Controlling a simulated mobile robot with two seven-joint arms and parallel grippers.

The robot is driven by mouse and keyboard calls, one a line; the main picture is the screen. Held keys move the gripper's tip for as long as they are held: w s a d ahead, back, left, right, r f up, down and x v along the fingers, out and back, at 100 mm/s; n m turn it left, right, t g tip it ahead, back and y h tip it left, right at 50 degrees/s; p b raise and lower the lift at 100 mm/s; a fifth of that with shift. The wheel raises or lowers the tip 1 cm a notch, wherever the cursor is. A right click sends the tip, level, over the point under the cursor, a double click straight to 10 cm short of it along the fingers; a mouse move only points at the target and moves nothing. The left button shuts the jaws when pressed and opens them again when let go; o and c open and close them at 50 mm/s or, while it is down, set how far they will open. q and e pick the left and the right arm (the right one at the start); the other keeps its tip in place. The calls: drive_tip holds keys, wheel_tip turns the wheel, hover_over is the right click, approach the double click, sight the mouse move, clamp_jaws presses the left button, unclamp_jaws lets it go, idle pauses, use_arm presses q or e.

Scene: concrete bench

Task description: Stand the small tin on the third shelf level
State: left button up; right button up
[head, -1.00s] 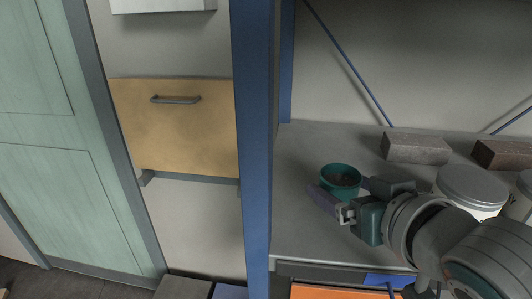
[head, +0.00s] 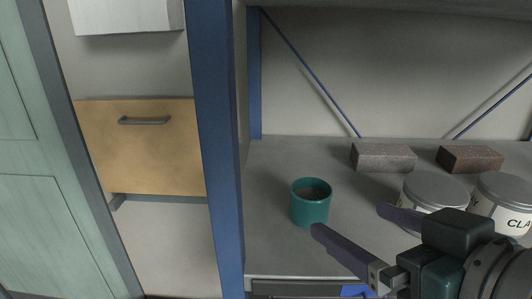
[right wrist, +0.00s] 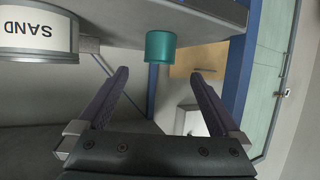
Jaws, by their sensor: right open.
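The small teal tin (head: 311,203) stands upright on the grey shelf (head: 275,247), near its left end, in the head view. It also shows in the right wrist view (right wrist: 160,47), ahead of the fingers and touched by neither. My right gripper (head: 352,230) is open and empty, to the right of the tin and a little nearer to me. Its two fingers (right wrist: 158,95) are spread wide in the right wrist view. My left gripper is not in view.
Two lidded white tubs, one grey-lidded (head: 435,190) and one labelled tub (head: 503,201), stand right of the tin. A grey brick (head: 383,157) and a brown brick (head: 470,159) lie behind. A blue post (head: 219,150) bounds the shelf on the left.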

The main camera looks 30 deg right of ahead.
drive_tip(key=s+a+f+n+g+y, duration=0.2)
drive_tip(key=s+a+f+n+g, duration=0.1)
drive_tip(key=s+f+g, duration=0.4)
drive_tip(key=s+a+g, duration=0.1)
drive_tip(key=s+g, duration=0.1)
drive_tip(key=s, duration=0.1)
drive_tip(key=shift+s+a+f+n+g, duration=0.15)
drive_tip(key=shift+s+a+n+g, duration=0.15)
drive_tip(key=shift+a+n, duration=0.1)
